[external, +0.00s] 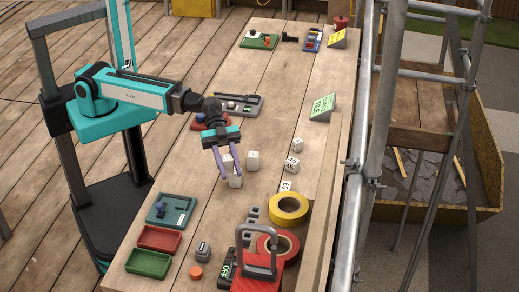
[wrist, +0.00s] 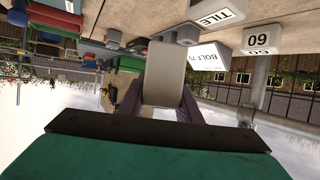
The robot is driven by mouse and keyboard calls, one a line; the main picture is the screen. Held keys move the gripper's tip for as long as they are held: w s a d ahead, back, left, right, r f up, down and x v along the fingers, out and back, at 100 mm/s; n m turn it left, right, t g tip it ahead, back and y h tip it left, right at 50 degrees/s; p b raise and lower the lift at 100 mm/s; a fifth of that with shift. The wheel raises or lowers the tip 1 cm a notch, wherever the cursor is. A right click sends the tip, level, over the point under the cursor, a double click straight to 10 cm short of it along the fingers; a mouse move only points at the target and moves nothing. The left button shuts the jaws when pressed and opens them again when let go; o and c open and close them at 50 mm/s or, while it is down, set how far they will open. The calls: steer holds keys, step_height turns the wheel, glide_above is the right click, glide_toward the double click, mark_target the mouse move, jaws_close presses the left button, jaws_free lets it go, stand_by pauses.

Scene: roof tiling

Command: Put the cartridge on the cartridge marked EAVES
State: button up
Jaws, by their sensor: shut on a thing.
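My gripper (external: 231,172) points down over the middle of the bench, its fingers around a pale block-like cartridge (external: 227,161). In the wrist view the held cartridge (wrist: 164,78) shows a plain grey face between the fingers, with no marking. Another pale cartridge (external: 235,182) is just below the fingers; I cannot tell whether the two touch. More white cartridges stand to the right: one (external: 253,158) beside the gripper, and others (external: 297,144) farther off. In the wrist view, labels read TILE (wrist: 215,14), BOLT 75 (wrist: 207,55) and 60 (wrist: 260,40). I can read no EAVES mark.
Yellow (external: 289,198) and red tape rolls lie at the near right, by a red object with a grey handle (external: 257,239). Red (external: 157,240) and green (external: 149,263) trays sit at the near left. A green sign (external: 322,106) stands by the right edge. Scaffold poles run beyond it.

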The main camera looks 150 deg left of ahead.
steer(key=s+a+r+n+y+p, duration=0.1)
steer(key=s+a+r+p, duration=0.1)
steer(key=a, duration=0.5)
steer(key=s+a+r+n+y+p, duration=0.1)
steer(key=s+a+r+y+p, duration=0.1)
steer(key=a, duration=0.6)
steer(key=shift+s+r+n+t+p, duration=0.35)
steer(key=shift+s+r, duration=0.55)
steer(key=shift+s, duration=0.25)
steer(key=shift+f, duration=0.1)
steer(key=p, duration=0.1)
glide_above(253, 161)
steer(key=w+a, duration=0.1)
steer(key=w, duration=0.1)
steer(key=shift+f, duration=2.15)
step_height(253, 161, down, 4)
steer(key=shift+r+p, duration=0.25)
steer(key=shift+p, duration=0.2)
steer(key=shift+f+b, duration=0.15)
steer(key=shift+b, duration=0.15)
steer(key=o, duration=1.1)
